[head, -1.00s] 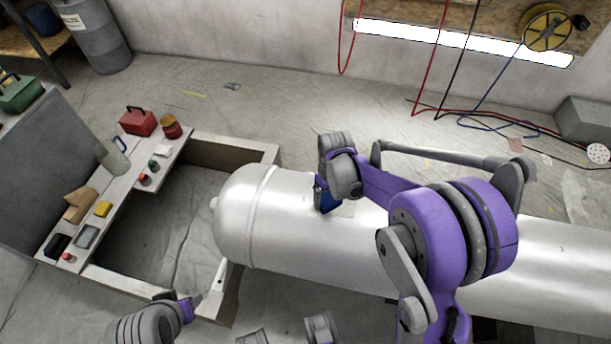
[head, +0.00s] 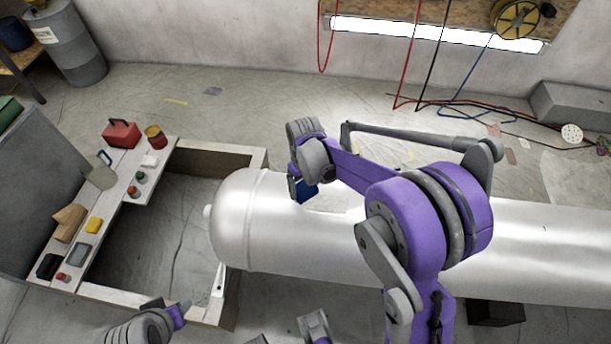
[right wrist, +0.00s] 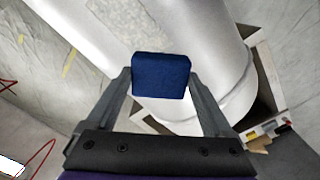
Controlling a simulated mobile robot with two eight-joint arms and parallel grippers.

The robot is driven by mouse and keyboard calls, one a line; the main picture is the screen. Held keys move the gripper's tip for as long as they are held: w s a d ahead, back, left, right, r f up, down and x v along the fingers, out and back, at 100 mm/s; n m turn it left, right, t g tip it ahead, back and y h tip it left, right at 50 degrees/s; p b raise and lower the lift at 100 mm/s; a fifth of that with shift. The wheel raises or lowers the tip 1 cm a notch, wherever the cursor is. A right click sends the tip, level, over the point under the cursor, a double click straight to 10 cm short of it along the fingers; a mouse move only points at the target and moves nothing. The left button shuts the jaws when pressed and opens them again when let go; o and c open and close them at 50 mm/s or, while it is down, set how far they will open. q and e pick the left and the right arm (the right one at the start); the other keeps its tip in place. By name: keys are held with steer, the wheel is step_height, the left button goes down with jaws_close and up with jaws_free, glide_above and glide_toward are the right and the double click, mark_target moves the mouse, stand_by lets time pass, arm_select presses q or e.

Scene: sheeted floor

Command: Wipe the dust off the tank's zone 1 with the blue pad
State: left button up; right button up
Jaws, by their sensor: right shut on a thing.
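The tank (head: 470,240) is a long silvery-white cylinder lying on its side, its rounded end to the left; it also shows in the right wrist view (right wrist: 200,35). In the right wrist view the blue pad (right wrist: 161,76) sits between the two fingers. I cannot tell whether it touches the tank. My left gripper (head: 184,308) is low at the bottom of the head view; its fingers are too small to read.
A wooden frame (head: 225,300) stands around the tank's left end. A shelf board (head: 132,192) beside it holds a red box (head: 121,134), a jug, a yellow block and small jars. Hoses hang at the back wall. The floor behind the tank is mostly clear.

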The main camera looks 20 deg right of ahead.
mark_target(305, 188)
steer(key=shift+r+p, duration=1)
steer(key=shift+r, duration=0.75)
